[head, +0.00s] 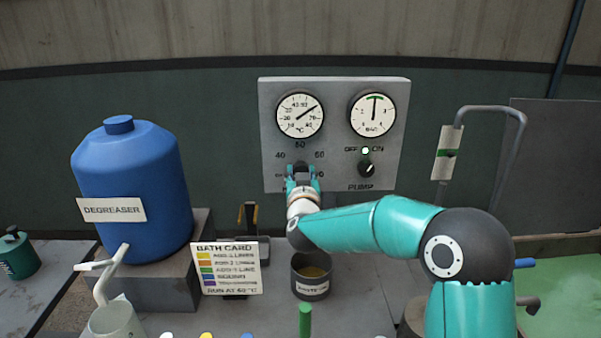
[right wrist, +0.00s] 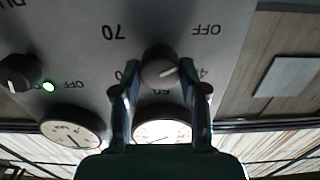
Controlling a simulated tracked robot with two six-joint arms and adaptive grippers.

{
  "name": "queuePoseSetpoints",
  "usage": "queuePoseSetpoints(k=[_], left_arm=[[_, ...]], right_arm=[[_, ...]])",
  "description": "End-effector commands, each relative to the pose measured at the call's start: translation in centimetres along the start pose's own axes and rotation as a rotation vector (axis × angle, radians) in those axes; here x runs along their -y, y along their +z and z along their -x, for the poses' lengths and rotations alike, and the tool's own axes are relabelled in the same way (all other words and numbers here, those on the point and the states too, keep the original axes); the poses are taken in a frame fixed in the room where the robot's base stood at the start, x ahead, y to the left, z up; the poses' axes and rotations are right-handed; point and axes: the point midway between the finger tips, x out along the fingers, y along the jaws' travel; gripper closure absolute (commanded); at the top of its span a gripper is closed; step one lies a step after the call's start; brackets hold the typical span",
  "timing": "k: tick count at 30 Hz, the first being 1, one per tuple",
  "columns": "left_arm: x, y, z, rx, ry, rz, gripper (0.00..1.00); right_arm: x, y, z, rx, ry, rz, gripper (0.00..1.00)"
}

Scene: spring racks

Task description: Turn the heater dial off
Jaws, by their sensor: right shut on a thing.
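The heater dial (right wrist: 160,68) is a dark round knob on the grey control panel (head: 334,100). My right gripper (right wrist: 160,85) is shut on it, one finger on each side. In the right wrist view, which sees the panel upside down, the dial's white mark points roughly toward the 40 label. The OFF label (right wrist: 207,30) shows beyond it. In the head view my right gripper (head: 302,178) covers much of the dial (head: 301,166) and the lower labels. My left gripper is not in view.
Above the dial is a temperature gauge (head: 300,115). To the right are a pressure gauge (head: 373,114) and the pump knob (head: 367,169) with a lit green lamp (head: 365,151). Below stand a bath card (head: 230,267) and a dark pot (head: 312,285). A blue degreaser drum (head: 135,190) stands left.

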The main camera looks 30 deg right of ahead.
Motion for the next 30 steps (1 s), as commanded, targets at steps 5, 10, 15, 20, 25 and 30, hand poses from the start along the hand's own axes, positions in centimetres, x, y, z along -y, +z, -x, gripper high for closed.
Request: queuePoseSetpoints(k=[5, 10, 15, 20, 25, 30], left_arm=[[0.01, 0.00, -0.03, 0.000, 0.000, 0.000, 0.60], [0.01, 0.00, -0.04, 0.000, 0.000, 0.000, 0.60], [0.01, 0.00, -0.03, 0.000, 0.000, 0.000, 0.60], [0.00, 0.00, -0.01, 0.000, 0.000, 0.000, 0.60], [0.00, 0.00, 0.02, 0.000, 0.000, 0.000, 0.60], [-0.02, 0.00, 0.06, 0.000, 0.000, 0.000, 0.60]], right_arm=[[0.29, 0.89, 0.11, 0.019, -0.008, 0.010, 0.92], [0.27, 0.90, 0.11, 0.019, -0.007, 0.008, 0.92], [0.23, 0.80, 0.10, 0.016, -0.006, 0.008, 0.38], [0.12, 0.49, 0.07, 0.010, -0.004, 0.006, 0.32], [0.06, 0.32, 0.08, 0.007, -0.002, 0.005, 0.32], [0.08, 0.22, 0.95, 0.006, -0.002, 0.005, 0.32]])
